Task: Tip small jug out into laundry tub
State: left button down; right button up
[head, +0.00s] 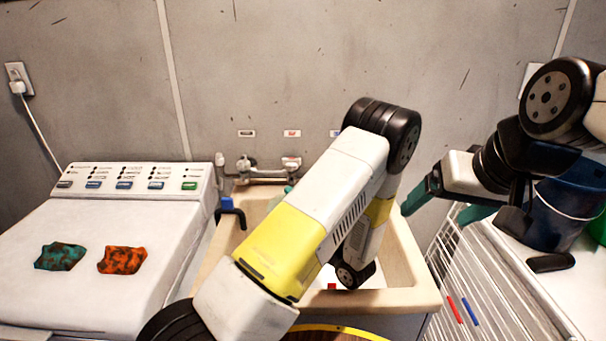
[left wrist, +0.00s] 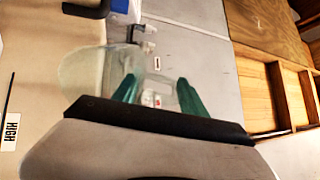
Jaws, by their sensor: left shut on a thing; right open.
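The cream laundry tub (head: 405,297) stands in the middle of the head view, with my left arm reaching across it. In the left wrist view my left gripper (left wrist: 157,88) is shut on a clear, see-through small jug (left wrist: 85,72), which shows between and left of the green fingers. The tub's inner wall (left wrist: 35,65) with a HIGH label lies beyond it. The jug's exact tilt and contents are hard to tell. In the head view my arm hides most of that gripper and the jug. My right gripper (head: 447,203) is open and empty, right of the tub.
A white washing machine (head: 100,265) with two cloths stands left. A tap (head: 262,170) is behind the tub; a black hook-shaped piece (head: 232,213) sits on its left rim. A white drying rack (head: 480,285) and blue bucket (head: 565,215) stand right.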

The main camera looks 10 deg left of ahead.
pick_arm(q)
jog(key=shift+w+a+r+g, duration=0.1)
jog(key=shift+r+g, duration=0.15)
jog(key=shift+g, duration=0.25)
jog(key=g+h, duration=0.1)
jog(key=h, duration=0.1)
jog(key=shift+r+g+h, duration=0.3)
jog(key=shift+g+h, duration=0.1)
jog(key=shift+r+g+h, duration=0.1)
jog(key=shift+g+h, duration=0.8)
jog(key=shift+h, duration=0.3)
